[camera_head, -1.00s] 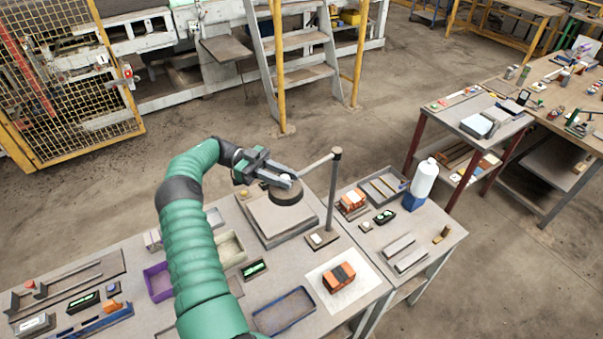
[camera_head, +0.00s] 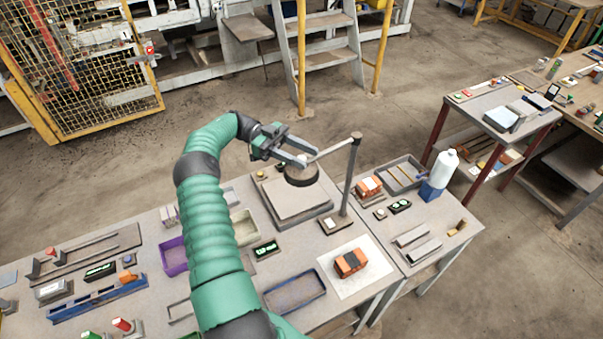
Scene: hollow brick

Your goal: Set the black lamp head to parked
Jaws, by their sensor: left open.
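The black lamp head (camera_head: 301,176) is a round dark disc at the end of a pale arm (camera_head: 331,150), which comes from an upright post (camera_head: 348,178). The head hangs over a grey square plate (camera_head: 294,202) on the bench. My left gripper (camera_head: 305,158) is open, with its fingers at the top of the lamp head, over its far edge. I cannot tell whether they touch it. The fingers partly hide the top of the head. My right gripper is not in view.
A block with a pale button (camera_head: 334,223) sits at the post's foot. An orange-black block (camera_head: 350,263) lies on a white sheet. A purple bin (camera_head: 174,255) and a blue-grey tray (camera_head: 295,292) stand nearby. A white bottle (camera_head: 446,164) stands on the right.

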